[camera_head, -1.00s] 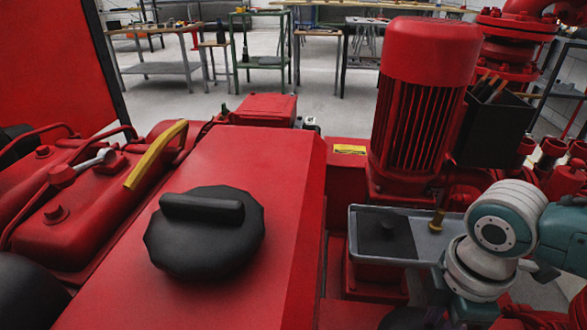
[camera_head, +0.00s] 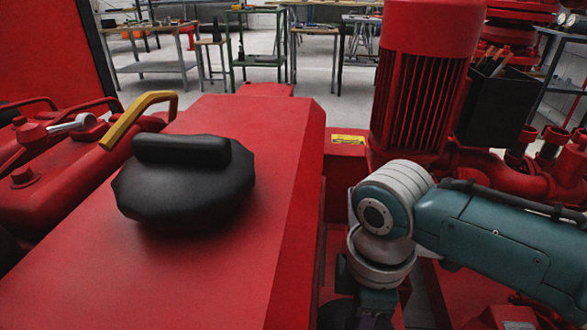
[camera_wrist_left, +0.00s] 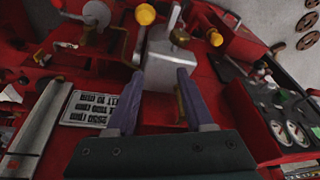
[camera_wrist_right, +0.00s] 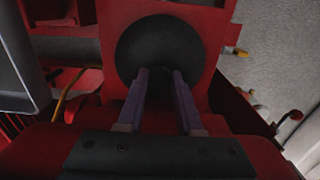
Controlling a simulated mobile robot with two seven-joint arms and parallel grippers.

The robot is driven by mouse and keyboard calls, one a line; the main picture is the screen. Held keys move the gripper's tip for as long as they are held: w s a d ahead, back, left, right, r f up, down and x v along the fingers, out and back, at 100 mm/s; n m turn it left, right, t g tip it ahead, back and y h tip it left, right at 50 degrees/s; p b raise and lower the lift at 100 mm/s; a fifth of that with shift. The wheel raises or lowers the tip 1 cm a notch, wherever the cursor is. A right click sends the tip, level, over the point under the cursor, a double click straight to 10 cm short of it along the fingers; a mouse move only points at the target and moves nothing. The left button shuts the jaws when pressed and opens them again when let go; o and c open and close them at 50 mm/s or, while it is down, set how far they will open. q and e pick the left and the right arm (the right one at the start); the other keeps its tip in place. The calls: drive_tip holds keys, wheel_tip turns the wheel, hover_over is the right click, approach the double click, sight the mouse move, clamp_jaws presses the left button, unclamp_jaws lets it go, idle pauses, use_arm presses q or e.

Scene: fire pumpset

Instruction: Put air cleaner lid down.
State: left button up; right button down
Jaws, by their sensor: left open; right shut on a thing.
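A black round lid (camera_wrist_right: 160,45) fills the upper middle of the right wrist view, in front of a red panel. My right gripper (camera_wrist_right: 159,76) is shut at its lower edge; the gripped part is too dark to make out. In the head view my right wrist points down beside the red housing, with the fingers out of sight. A second black round part with a bar handle (camera_head: 184,182) lies on top of the red housing (camera_head: 100,270). My left gripper (camera_wrist_left: 160,78) is open and empty above a red control panel, seen only in the left wrist view.
A ribbed red motor (camera_head: 425,85) stands behind my right arm, with a black tool holder (camera_head: 500,100) beside it. A yellow handle (camera_head: 125,118) rises left of the housing. The left wrist view shows gauges (camera_wrist_left: 288,130) and levers. The housing's front top is clear.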

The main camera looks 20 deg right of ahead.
drive_tip(key=c, duration=1)
unclamp_jaws()
drive_tip(key=shift+f, duration=0.15)
drive_tip(key=o, duration=0.4)
drive_tip(key=shift+o, duration=0.2)
wheel_tip(320, 180, up, 12)
drive_tip(key=p, duration=0.6)
drive_tip(key=s+a+r+m+t+y, duration=0.1)
drive_tip(key=s+a+m+t, duration=0.1)
drive_tip(key=s+a+m, duration=0.35)
use_arm(q)
wheel_tip(320, 180, up, 7)
drive_tip(key=shift+f, duration=0.15)
use_arm(e)
drive_tip(key=s+d+r+m+t, duration=0.1)
drive_tip(key=s+d+r+m, duration=0.3)
drive_tip(key=s+r, duration=0.1)
drive_tip(key=shift+s+d+r+t+h, duration=0.15)
drive_tip(key=shift+s+d+t+h, duration=0.2)
drive_tip(key=shift+s, duration=0.55)
